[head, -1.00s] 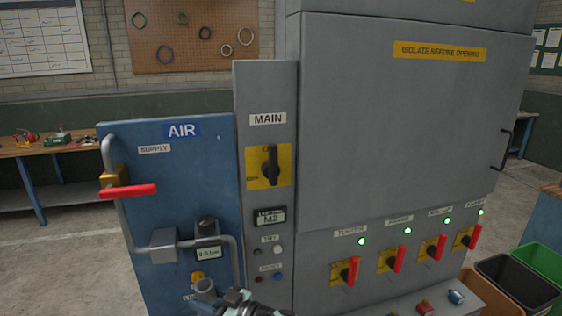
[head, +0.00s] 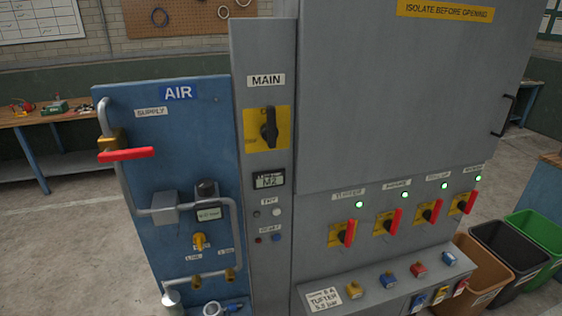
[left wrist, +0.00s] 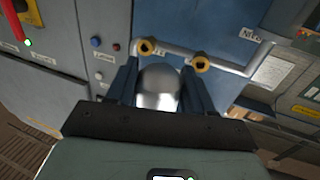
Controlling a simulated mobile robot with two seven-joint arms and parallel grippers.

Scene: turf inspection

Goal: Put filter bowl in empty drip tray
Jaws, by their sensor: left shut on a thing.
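The filter bowl is a silver, rounded metal cup (left wrist: 157,88). In the left wrist view it sits between the two dark blue fingers of my left gripper (left wrist: 158,94), which is shut on it. In the head view the bowl (head: 171,298) shows at the bottom edge, in front of the lower left part of the blue AIR panel (head: 170,235). I cannot make out a drip tray in either view. My right gripper is not in view.
Brass fittings (head: 230,275) and pipework stand out from the blue panel close to the bowl. A grey cabinet (head: 390,110) with red-handled switches and a button ledge (head: 390,285) stands to the right. Brown, black and green bins (head: 540,240) stand at far right.

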